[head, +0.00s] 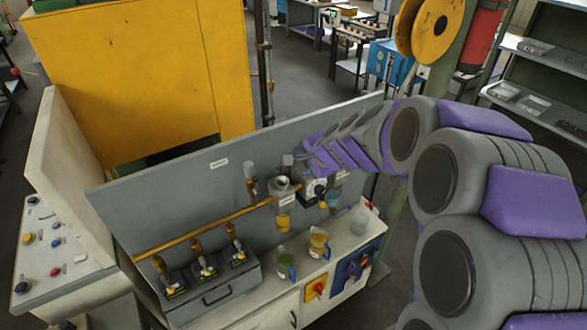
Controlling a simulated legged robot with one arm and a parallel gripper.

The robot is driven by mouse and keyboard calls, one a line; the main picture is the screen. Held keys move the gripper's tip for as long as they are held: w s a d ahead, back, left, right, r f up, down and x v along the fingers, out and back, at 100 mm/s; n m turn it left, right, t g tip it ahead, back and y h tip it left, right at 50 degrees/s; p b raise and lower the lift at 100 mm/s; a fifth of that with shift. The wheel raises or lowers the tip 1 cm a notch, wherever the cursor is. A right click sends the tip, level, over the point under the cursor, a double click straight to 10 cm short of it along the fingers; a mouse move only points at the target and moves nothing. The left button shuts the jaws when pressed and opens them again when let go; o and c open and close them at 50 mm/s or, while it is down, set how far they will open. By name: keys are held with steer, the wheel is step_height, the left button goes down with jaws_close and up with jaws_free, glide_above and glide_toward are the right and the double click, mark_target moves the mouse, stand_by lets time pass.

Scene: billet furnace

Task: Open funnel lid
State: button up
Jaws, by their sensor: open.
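A grey metal funnel (282,187) stands at the back panel of the workbench, above a glass vessel with yellow liquid (283,220). The picture is too small to show clearly whether its lid is open or shut. My gripper (308,160) reaches in from the right, just right of and slightly above the funnel's top. It is open and appears empty. Whether a finger touches the funnel or its lid cannot be told.
A brass pipe (205,232) with valves runs along the panel (150,205). Two mugs (319,243) stand on the bench top, with a clear vessel (360,218) at its right end. A dial gauge (317,190) sits close beneath my gripper. A yellow cabinet (130,75) stands behind.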

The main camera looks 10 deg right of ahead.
mark_target(279, 169)
steer(key=x, duration=1.7)
steer(key=shift+w+a+f+p, duration=0.1)
steer(key=shift+w+a+p, duration=0.1)
steer(key=shift+p, duration=0.1)
steer(key=shift+c, duration=0.2)
steer(key=c, duration=0.9)
